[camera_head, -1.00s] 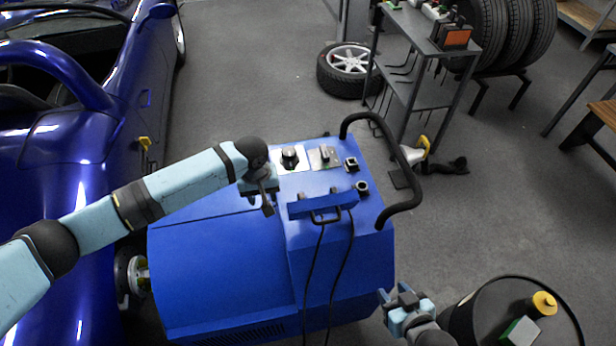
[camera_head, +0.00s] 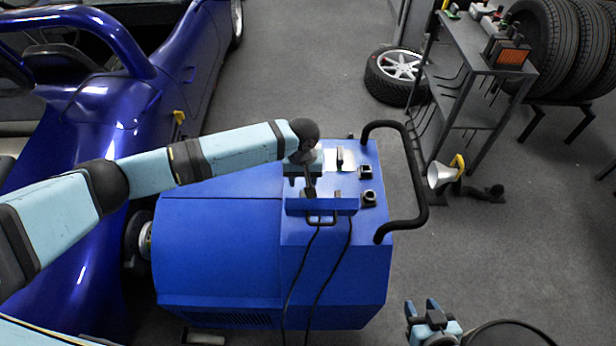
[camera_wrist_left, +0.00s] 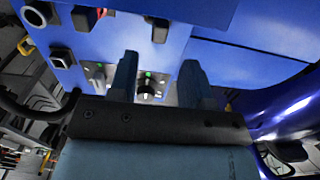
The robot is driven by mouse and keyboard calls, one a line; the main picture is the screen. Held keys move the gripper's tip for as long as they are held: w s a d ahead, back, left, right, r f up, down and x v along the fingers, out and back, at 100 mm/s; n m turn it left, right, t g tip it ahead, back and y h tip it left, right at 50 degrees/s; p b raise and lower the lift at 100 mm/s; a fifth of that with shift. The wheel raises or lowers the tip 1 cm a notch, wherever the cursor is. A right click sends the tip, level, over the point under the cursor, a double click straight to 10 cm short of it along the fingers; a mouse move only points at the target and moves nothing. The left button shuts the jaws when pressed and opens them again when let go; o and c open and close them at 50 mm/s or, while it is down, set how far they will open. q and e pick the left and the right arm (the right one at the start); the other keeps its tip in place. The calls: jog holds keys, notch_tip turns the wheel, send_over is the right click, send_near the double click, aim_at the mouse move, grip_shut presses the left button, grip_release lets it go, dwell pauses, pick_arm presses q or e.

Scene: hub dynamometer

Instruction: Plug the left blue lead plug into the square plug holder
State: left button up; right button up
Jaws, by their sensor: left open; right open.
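The square plug holder (camera_head: 365,171) is a dark socket on the blue machine's top panel; it also shows in the left wrist view (camera_wrist_left: 62,57). A second, rounder holder (camera_head: 369,197) sits nearer me. In the left wrist view, two dark lead plugs (camera_wrist_left: 160,28) (camera_wrist_left: 82,18) stand apart at the raised bracket; which is blue is hard to tell. Their black leads (camera_head: 290,280) hang down the machine's front. My left gripper (camera_head: 310,187) is open and empty above the panel, left of the holders, partly hiding the bracket's left end. My right gripper (camera_head: 422,308) is open, away from the machine.
The blue machine (camera_head: 220,245) has a black handrail (camera_head: 419,190) on its right and a raised bracket (camera_head: 345,206) on top. A knob (camera_wrist_left: 147,90) is below my left fingers. A blue car (camera_head: 90,150) stands left, a shelf cart (camera_head: 470,100) at back right.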

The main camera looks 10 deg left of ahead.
aim_at(303, 194)
pick_arm(q)
notch_tip(303, 194, down, 5)
jog(key=b, duration=0.5)
jog(key=shift+f+b, duration=0.2)
jog(key=shift+b, duration=0.2)
jog(key=shift+f, duration=0.2)
notch_tip(303, 194, down, 2)
jog(key=shift+f, duration=0.45)
grip_shut()
jog(key=shift+r, duration=0.1)
